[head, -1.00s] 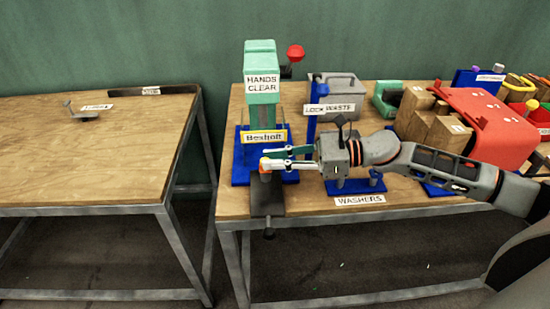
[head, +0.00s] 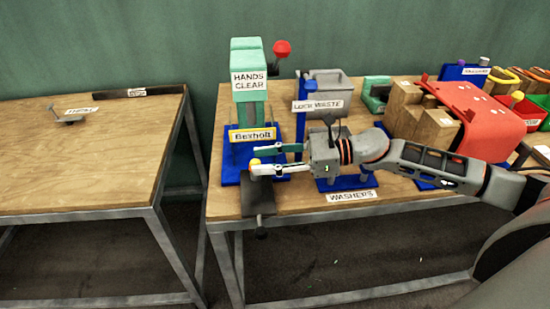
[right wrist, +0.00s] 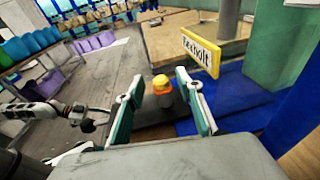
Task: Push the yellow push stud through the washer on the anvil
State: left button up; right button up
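The yellow push stud (right wrist: 161,80) stands upright in the right wrist view, with an orange band below its yellow top and a grey part under that. It also shows in the head view (head: 254,162) above the dark anvil (head: 258,200) at the front of the press. My right gripper (head: 262,158) is at the stud from the right. In the right wrist view its fingers (right wrist: 160,106) are apart, one on each side of the stud, with gaps visible. I cannot make out the washer separately. My left arm's end (right wrist: 88,120) shows small at the left of that view.
The green press (head: 249,90) on its blue base (head: 232,160) stands behind the anvil, with a red-knobbed lever (head: 282,48). The grey waste bin (head: 328,85), washer stand (head: 348,183) and red bin rack (head: 480,120) are to the right. A mostly bare table (head: 90,150) is at left.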

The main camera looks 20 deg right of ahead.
jog(key=v, duration=1.2)
dwell(0.4)
